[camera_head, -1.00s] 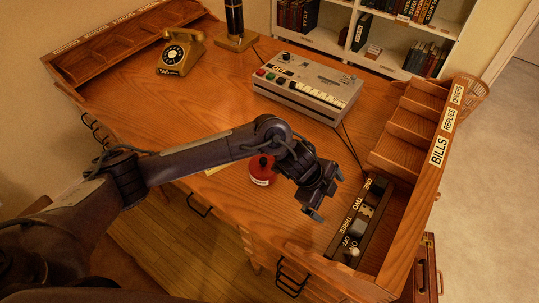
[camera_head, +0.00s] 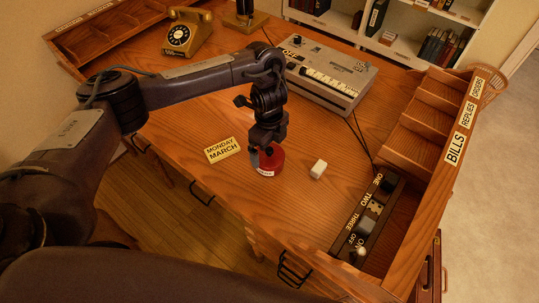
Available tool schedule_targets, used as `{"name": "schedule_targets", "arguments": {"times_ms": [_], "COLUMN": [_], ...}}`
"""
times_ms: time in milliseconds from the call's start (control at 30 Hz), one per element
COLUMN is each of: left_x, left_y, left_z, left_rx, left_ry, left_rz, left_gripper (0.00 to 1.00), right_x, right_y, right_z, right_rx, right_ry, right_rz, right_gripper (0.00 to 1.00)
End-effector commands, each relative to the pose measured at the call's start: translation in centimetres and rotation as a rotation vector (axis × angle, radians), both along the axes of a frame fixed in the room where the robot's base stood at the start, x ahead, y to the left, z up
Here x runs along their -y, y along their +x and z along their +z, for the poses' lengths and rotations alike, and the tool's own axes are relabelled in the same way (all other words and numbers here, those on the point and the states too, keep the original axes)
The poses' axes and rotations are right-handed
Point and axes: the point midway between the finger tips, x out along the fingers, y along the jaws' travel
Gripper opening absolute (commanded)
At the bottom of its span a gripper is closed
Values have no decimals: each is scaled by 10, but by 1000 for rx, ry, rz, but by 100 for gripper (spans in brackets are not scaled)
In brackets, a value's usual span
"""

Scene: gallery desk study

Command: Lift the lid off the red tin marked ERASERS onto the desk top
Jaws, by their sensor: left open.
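The red tin (camera_head: 270,165) stands on the desk top (camera_head: 210,115) near the front edge. Its white label faces the front, and the lettering is too small to read. My left gripper (camera_head: 264,156) points down right over the tin, with its fingers at the top of it. The gripper is open. It hides the lid's knob and most of the lid, so I cannot tell whether the fingers touch the knob. My right gripper is not in view.
A MONDAY MARCH block (camera_head: 223,150) lies left of the tin, and a small white block (camera_head: 318,169) lies right of it. A switch strip (camera_head: 364,220) and a grey machine (camera_head: 325,80) stand farther right and behind. Bare desk lies in front of the white block.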

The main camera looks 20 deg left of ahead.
Motion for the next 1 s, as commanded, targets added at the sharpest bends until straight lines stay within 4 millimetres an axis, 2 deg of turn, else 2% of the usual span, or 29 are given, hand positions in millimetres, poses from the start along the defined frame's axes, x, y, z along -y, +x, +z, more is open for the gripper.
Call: {"name": "schedule_targets", "arguments": {"times_ms": [33,100,400,700,1000], "left_x": [1,1,1,1,1], "left_y": [-1,-1,0,0,1], "left_z": [-10,-16,-18,-18,-15], "left_rx": [-3,-1,2,2,3], "left_ry": [-1,-2,-1,-1,-1], "left_rz": [0,-1,-2,-2,-3], "left_gripper": [100,100,99,59,58], "right_x": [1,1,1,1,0], "right_y": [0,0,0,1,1], "right_z": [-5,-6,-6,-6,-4], "right_rx": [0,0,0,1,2], "right_ry": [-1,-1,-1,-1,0], "right_rz": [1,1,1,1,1], "right_gripper": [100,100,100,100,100]}}
